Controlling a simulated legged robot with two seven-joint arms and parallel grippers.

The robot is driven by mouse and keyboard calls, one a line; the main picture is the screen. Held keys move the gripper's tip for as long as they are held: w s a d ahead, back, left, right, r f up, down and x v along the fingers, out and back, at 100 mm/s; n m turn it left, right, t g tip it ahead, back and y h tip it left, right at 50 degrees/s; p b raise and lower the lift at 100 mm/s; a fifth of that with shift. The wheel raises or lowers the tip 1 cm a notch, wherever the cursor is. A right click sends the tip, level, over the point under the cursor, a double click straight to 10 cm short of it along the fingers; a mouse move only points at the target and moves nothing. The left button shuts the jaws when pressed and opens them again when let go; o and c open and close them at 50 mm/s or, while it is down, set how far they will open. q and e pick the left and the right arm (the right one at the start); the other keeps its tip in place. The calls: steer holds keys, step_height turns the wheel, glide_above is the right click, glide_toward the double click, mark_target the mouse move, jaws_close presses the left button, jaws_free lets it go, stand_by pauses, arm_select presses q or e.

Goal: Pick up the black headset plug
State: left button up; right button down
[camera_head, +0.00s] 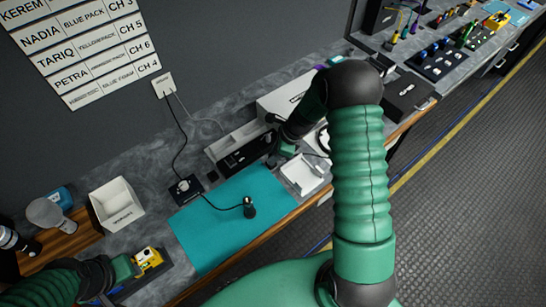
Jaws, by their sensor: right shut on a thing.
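My right arm reaches over the bench and bends down to its gripper (284,152), which is shut at the near edge of a white tray (301,187). The thing in its jaws is small and dark and mostly hidden; it appears to be the black headset plug, with a thin dark cable beside it toward the headset (323,141), partly behind my arm. A black cylindrical connector (249,208) stands on the teal mat (214,238), with a cable to a small black box (185,188). My left gripper (128,269) is low at left, beside a yellow device (147,259); its jaws are unclear.
A white open bin (117,204) and a wooden stand (66,240) are on the left. A long grey-white holder (240,148) lies behind the tray. Coloured connectors on panels (436,60) fill the far right. The teal mat is mostly clear.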

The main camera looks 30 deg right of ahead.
steer(key=shift+w+r, duration=0.1)
steer(key=shift+r, duration=0.45)
steer(key=shift+s+a+r+b, duration=0.1)
steer(key=shift+r+b, duration=0.05)
steer(key=shift+r, duration=0.35)
steer(key=shift+s+a+r+b, duration=0.1)
steer(key=shift+r+b, duration=0.05)
steer(key=shift+r, duration=0.35)
steer(key=s+a+b, duration=0.1)
steer(key=s+a, duration=0.3)
steer(key=s, duration=0.2)
steer(key=s+a+r+b, duration=0.1)
steer(key=s+a+b, duration=0.1)
steer(key=s+a, duration=0.2)
steer(key=s, duration=0.3)
steer(key=shift+a+r, duration=0.2)
steer(key=shift+a, duration=0.15)
